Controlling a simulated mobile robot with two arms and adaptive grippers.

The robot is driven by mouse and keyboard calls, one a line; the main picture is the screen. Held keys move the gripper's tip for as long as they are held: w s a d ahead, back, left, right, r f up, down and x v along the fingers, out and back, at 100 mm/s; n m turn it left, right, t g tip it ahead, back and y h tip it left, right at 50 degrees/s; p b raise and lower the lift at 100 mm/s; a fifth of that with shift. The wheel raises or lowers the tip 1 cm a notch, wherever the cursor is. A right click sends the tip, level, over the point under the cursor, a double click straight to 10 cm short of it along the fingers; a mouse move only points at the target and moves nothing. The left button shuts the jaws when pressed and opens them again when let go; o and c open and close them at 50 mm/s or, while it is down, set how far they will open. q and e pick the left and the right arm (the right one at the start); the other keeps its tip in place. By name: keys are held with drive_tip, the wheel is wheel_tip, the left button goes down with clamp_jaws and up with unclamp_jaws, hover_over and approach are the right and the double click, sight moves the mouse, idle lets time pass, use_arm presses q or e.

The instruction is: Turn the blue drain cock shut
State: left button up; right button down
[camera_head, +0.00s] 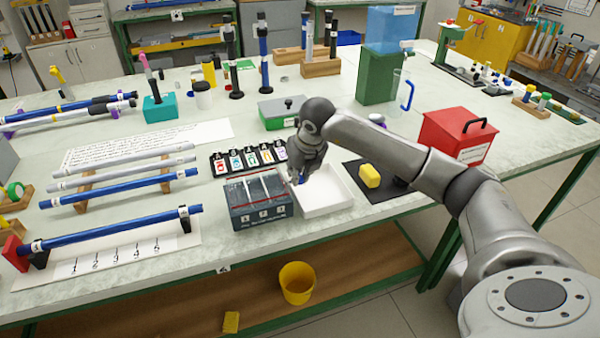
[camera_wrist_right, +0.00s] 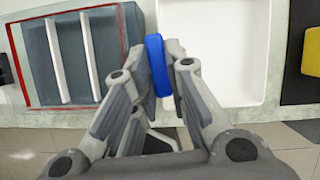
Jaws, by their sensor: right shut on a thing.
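The blue drain cock (camera_wrist_right: 157,66) shows in the right wrist view as an upright-looking blue lever between my fingers. In the head view only a small bit of blue (camera_head: 302,181) shows under the gripper. My right gripper (camera_head: 298,178) is shut on it, between the dark grey box (camera_head: 262,217) on the left and the white tray (camera_head: 325,207) on the right. In the right wrist view the two fingertips (camera_wrist_right: 161,72) press on its sides. The cock's body and its mounting are hidden, so I cannot tell its turn position. My left gripper is out of view.
A rack of coloured tags (camera_head: 248,158) stands behind the box. A yellow block (camera_head: 370,176) lies on a black mat right of the tray. A red box (camera_head: 457,135) stands further right. A yellow bucket (camera_head: 297,283) is on the shelf below.

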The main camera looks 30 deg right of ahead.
drive_tip(key=shift+a+m, duration=0.1)
drive_tip(key=shift+m, duration=0.5)
drive_tip(key=shift+h, duration=0.3)
drive_tip(key=shift+r, duration=0.1)
drive_tip(key=c, duration=1.4)
unclamp_jaws()
drive_tip(key=shift+c, duration=0.2)
